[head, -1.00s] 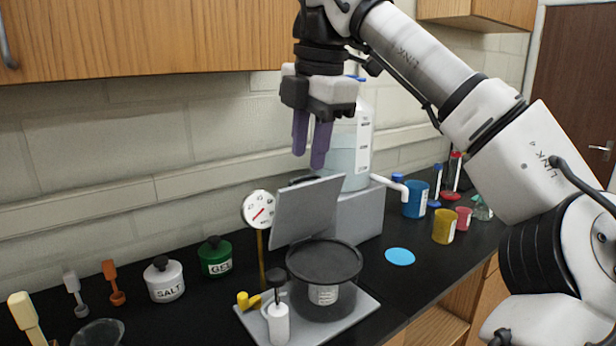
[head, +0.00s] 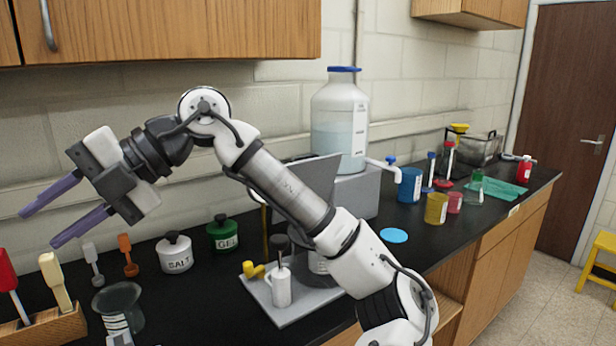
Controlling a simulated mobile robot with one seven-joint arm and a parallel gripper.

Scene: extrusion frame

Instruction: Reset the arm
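My gripper (head: 66,218) is at the left of the head view, above the left part of the black counter. Its two purple fingers point left and slightly down. They are spread apart with nothing between them, so it is open and empty. My arm reaches up from the lower right, bends at a high elbow near the wall cabinet, and crosses in front of the grey plate (head: 318,180) and part of the apparatus on the grey base (head: 305,302).
Below my gripper are a wooden holder (head: 50,330) with red and cream handles, a glass beaker (head: 118,300) and small scoops. Salt (head: 176,254) and gel (head: 224,236) jars stand behind. A large bottle (head: 339,125), a blue cup (head: 410,186) and a yellow cup (head: 436,208) stand right.

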